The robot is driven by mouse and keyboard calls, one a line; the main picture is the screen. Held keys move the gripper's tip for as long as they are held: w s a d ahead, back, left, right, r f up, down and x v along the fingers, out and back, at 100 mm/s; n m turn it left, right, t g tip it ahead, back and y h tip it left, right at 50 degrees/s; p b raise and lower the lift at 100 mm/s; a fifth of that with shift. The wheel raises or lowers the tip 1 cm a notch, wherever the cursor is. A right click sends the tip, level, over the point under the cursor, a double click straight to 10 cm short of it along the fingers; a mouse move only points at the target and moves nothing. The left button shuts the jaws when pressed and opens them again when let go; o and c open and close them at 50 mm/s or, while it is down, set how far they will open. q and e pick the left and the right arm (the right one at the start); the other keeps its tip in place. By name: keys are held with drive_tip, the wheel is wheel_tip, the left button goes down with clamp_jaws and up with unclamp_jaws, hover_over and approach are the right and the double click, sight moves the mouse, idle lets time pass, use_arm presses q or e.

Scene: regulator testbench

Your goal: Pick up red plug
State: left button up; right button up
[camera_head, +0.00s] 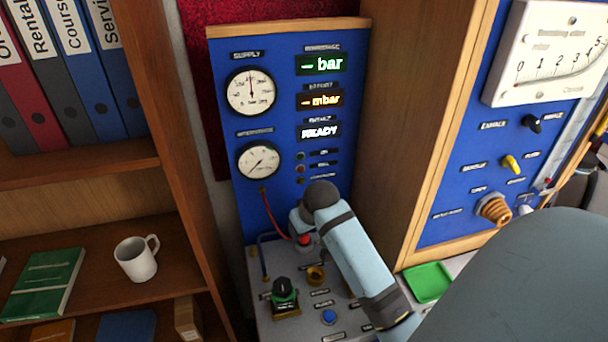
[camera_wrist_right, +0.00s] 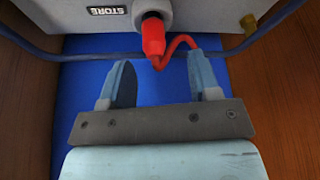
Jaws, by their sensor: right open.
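The red plug (camera_wrist_right: 153,38) sits in a round socket on the grey box labelled STORE (camera_wrist_right: 105,12) in the right wrist view. A red cable (camera_wrist_right: 182,42) curls from its lower end to the right. In the head view the red plug (camera_head: 304,240) shows just left of my right arm. My right gripper (camera_wrist_right: 162,75) is open, its two blue fingers apart. The plug lies ahead of the fingertips, between their lines, and nothing is held. In the head view its fingers cannot be made out clearly. My left gripper is in neither view.
The blue panel (camera_head: 280,120) with gauges and displays stands behind the plug. The grey console (camera_head: 270,320) carries a black-green knob (camera_head: 284,290), a brass fitting (camera_head: 316,275) and a blue button (camera_head: 328,316). Wooden sides (camera_head: 400,120) rise close by. A green tray (camera_head: 428,282) lies right.

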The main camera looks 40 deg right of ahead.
sight(304, 238)
drive_tip(key=shift+d+p+x, duration=0.2)
drive_tip(key=shift+x, duration=0.9)
drive_tip(key=shift+d+p+x, duration=0.15)
drive_tip(key=shift+x, duration=1)
drive_tip(key=shift+r, duration=0.1)
drive_tip(key=c, duration=1.1)
drive_tip(key=shift+o, duration=0.2)
drive_tip(key=shift+r, duration=0.1)
